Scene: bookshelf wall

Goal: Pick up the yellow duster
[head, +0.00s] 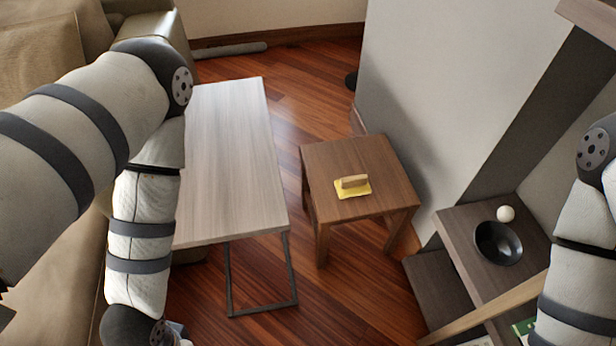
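The yellow duster (353,188) lies on the top of a small brown wooden table (330,157). It has a flat yellow pad and a light wooden block or handle on top. My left arm comes in from the left and hangs down past the grey table; its gripper is not clearly visible at the bottom edge. My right arm comes in at the right edge, and its gripper is out of the picture. Neither arm is near the duster, and nothing touches or covers it.
A grey wood-topped table (235,150) with a metal frame stands left of the small table. A dark shelf unit (460,225) at the right holds a black bowl (498,243) and a white ball (505,213). A beige sofa (60,270) is at the left. Reddish wooden floor shows between.

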